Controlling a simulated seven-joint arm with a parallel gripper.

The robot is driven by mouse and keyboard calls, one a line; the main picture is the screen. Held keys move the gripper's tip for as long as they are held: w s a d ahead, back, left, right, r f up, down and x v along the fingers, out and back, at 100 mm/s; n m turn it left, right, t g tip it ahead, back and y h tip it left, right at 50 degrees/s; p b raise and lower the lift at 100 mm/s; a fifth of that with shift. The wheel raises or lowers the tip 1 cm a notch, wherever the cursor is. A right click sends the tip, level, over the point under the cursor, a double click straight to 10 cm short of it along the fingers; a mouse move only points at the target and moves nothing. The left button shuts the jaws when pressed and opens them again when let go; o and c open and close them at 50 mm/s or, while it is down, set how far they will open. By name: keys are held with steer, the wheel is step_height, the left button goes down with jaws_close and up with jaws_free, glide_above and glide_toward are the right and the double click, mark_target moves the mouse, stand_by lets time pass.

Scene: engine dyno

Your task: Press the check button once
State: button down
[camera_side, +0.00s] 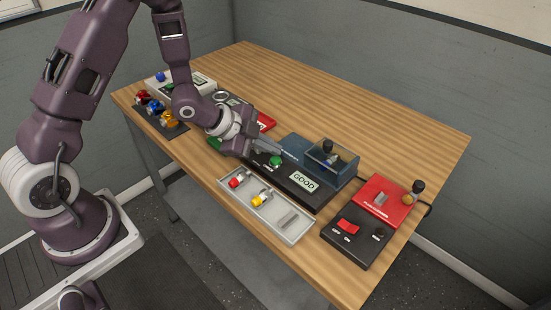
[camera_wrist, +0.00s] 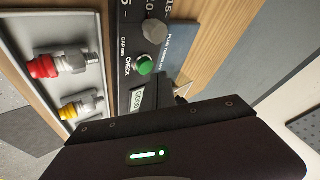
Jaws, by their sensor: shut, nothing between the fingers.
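The green check button (camera_side: 275,160) sits on a black tester box (camera_side: 300,188) with a display (camera_side: 304,181) reading "GOOD". In the wrist view the round button (camera_wrist: 144,66) stands beside the word "CHECK", with a grey knob (camera_wrist: 154,31) above it. My gripper (camera_side: 276,149) is shut and empty, its tips close to the button in the side view. I cannot tell whether they touch it. In the wrist view the dark gripper body covers the lower part and hides part of the display (camera_wrist: 137,98).
A grey tray (camera_side: 290,227) in front holds red-ended and yellow-ended plugs. A blue box (camera_side: 340,163) with a clear-walled chamber stands behind the display. A red box (camera_side: 387,200) and a black switch box (camera_side: 352,232) are at right. The table's back right (camera_side: 400,130) is clear.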

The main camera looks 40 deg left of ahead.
mark_target(272, 160)
steer(key=shift+r, duration=2.5)
steer(key=s+a+r+n+y, duration=0.2)
steer(key=s+r+n+y, duration=0.15)
steer(key=r, duration=0.35)
steer(key=s+a+r+n+y, duration=0.25)
steer(key=s+r+n, duration=0.2)
steer(key=r, duration=0.25)
steer(key=s+d+r+n+g+h, duration=0.1)
steer(key=s+d+n, duration=0.1)
steer(key=s, duration=0.7)
steer(key=s+d+r+n+g+h, duration=0.1)
steer(key=s+d+r+n, duration=0.1)
steer(key=s, duration=0.8)
steer(key=shift+d+r+n+g, duration=0.2)
steer(key=shift+d+n+g, duration=0.3)
steer(key=shift+n, duration=0.4)
